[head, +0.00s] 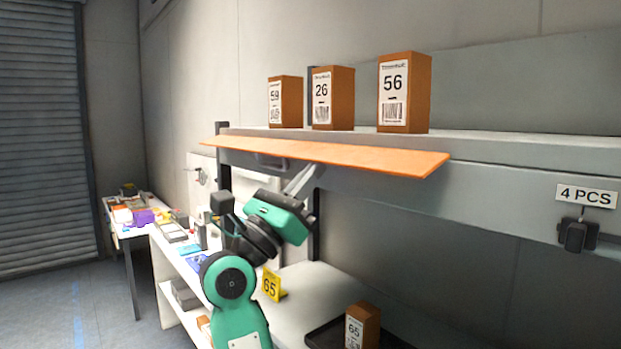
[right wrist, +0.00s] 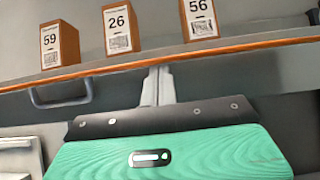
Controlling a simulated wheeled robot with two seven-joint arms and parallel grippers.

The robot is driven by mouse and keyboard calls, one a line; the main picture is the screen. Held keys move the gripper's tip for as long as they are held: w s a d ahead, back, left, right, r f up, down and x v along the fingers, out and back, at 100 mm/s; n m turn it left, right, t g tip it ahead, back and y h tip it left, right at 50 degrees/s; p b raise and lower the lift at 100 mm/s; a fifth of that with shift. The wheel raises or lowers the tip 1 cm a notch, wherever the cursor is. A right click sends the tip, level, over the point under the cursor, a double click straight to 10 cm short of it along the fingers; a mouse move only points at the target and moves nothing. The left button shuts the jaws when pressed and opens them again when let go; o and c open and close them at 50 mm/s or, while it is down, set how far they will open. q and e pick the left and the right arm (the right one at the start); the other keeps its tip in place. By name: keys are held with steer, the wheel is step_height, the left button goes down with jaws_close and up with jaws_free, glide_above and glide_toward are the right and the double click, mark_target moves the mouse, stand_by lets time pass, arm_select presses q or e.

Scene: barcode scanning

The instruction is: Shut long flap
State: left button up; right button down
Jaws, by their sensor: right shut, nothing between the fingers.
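The long flap is a flat orange board (head: 330,155) that juts out along the front of the shelf, roughly level, in the head view. In the right wrist view only its thin orange edge (right wrist: 240,49) shows across the picture. My right gripper (head: 308,170) is shut and empty, pointing up just below the flap near its middle. Its fingertips (right wrist: 158,70) reach close to the flap's edge; I cannot tell whether they touch it. My left gripper is not in view.
Boxes numbered 59 (head: 286,102), 26 (head: 333,98) and 56 (head: 404,93) stand on the shelf (head: 500,144) behind the flap. A box 65 (head: 362,325) sits in a dark tray below right. A dark handle (right wrist: 60,95) hangs left of my fingers.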

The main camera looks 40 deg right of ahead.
mark_target(308, 152)
steer(key=shift+a+r, duration=0.2)
steer(key=shift+r, duration=0.35)
steer(key=shift+a+r+p, duration=0.1)
steer(key=shift+r+p, duration=0.4)
steer(key=shift+r, duration=0.2)
steer(key=shift+r, duration=0.1)
steer(key=shift+r+p, duration=0.4)
steer(key=shift+r, duration=0.25)
